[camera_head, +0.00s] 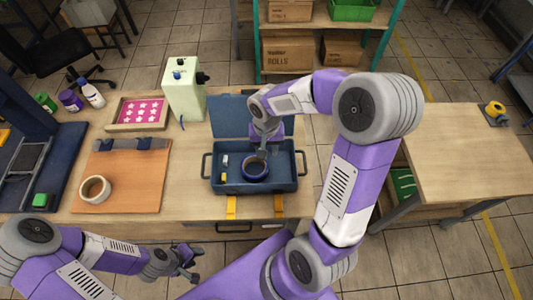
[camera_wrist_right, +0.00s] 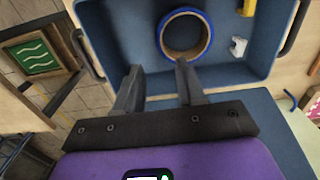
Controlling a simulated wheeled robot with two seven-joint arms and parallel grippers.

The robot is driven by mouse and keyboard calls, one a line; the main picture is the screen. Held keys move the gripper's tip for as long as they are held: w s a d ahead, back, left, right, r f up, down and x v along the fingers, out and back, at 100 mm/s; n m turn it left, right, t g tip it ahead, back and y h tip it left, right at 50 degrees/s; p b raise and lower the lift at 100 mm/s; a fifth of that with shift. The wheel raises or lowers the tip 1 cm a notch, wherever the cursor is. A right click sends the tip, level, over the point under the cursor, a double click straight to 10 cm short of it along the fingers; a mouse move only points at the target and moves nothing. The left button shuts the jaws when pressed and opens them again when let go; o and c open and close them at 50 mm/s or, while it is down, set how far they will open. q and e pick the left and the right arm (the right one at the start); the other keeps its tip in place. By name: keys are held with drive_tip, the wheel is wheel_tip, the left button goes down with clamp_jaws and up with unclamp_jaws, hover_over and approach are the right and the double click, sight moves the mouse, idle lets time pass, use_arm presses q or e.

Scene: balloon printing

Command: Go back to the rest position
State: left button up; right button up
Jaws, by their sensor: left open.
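My left gripper (camera_head: 190,264) is open and empty in front of the table's near edge, low in the head view. My right gripper (camera_head: 263,152) is over the open blue toolbox (camera_head: 286,185). In the right wrist view its two fingers (camera_wrist_right: 159,70) are apart with nothing between them. A roll of tape with a blue outer edge (camera_head: 255,168) lies in the toolbox just in front of the right fingertips. It also shows in the right wrist view (camera_wrist_right: 206,36), beyond the fingers.
Small yellow and white items (camera_head: 224,168) lie in the toolbox. A pale green machine (camera_head: 184,90) and a pink star-patterned frame (camera_head: 137,113) stand behind. The table right of the toolbox is mostly clear.

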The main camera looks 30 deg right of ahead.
drive_tip(key=shift+r, duration=0.65)
drive_tip(key=shift+r, duration=0.1)
